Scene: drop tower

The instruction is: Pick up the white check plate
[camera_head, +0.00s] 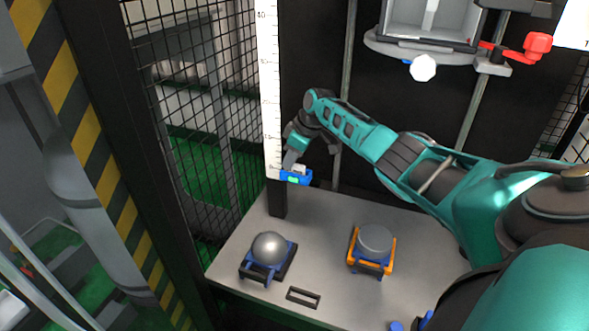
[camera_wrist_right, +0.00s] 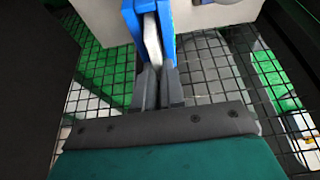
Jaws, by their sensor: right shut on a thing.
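The white check plate (camera_wrist_right: 152,42) stands on edge inside a blue holder (camera_wrist_right: 133,15) in the right wrist view. In the head view only a small white part of the plate (camera_head: 299,168) shows above the blue holder (camera_head: 296,178), which has a green patch on its front. The holder sits near the lower end of the scale, at the top of a dark post. My right gripper (camera_head: 291,163) reaches it from above. Its fingers (camera_wrist_right: 158,76) are shut on the plate's near edge. The rest of the plate is hidden by the holder. My left gripper is not in view.
A black frame (camera_head: 303,297) lies at the front edge. A white scale (camera_head: 268,80) and mesh wall (camera_head: 185,90) stand left; a carriage with a red knob (camera_head: 537,44) hangs above.

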